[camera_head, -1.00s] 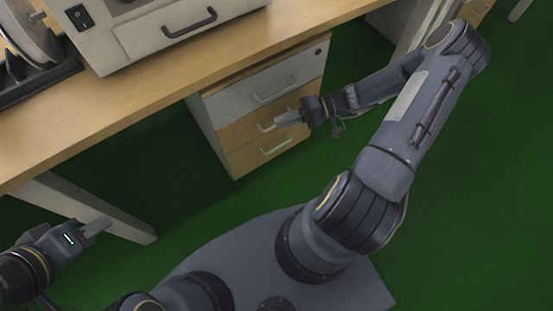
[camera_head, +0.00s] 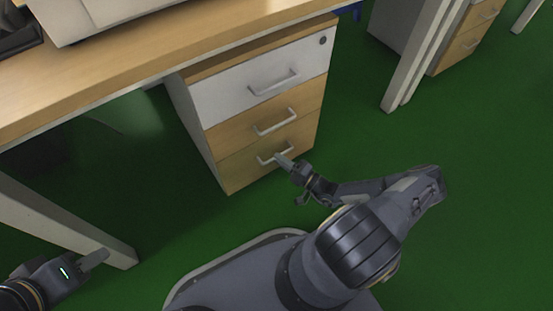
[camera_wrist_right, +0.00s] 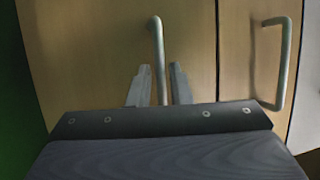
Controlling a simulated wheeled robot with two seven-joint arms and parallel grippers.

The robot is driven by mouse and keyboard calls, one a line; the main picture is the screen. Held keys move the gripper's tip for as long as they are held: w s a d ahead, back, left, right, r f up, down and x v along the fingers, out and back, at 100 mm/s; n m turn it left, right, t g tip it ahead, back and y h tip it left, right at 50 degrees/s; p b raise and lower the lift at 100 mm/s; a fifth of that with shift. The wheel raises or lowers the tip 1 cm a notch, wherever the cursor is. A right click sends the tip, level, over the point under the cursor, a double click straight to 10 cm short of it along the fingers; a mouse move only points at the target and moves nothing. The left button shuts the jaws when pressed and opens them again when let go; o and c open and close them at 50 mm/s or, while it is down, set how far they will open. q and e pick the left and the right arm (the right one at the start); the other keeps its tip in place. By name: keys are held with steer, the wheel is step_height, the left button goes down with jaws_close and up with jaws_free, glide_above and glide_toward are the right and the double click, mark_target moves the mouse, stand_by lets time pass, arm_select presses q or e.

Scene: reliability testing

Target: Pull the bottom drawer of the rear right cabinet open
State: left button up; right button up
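The cabinet (camera_head: 195,122) stands under the desk with a white top drawer and two wooden drawers, all flush. The bottom drawer (camera_head: 240,172) has a light bar handle (camera_head: 264,160). My right gripper (camera_head: 283,158) is at this handle. In the right wrist view, the bottom drawer's handle (camera_wrist_right: 156,40) runs between the two separated fingers (camera_wrist_right: 160,70), with a gap on each side. My left gripper (camera_head: 94,259) is at the lower left, away from the cabinet; whether its fingers are apart is unclear.
The middle drawer's handle (camera_head: 275,122) is just above, and it shows at right in the wrist view (camera_wrist_right: 285,65). The wooden desk (camera_head: 130,72) overhangs the cabinet. A desk leg (camera_head: 60,222) stands at left. Green floor (camera_head: 365,150) is clear right of the cabinet.

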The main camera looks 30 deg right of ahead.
steer(key=shift+x, duration=1)
steer(key=shift+c, duration=0.5)
jaws_close()
steer(key=shift+s, duration=0.15)
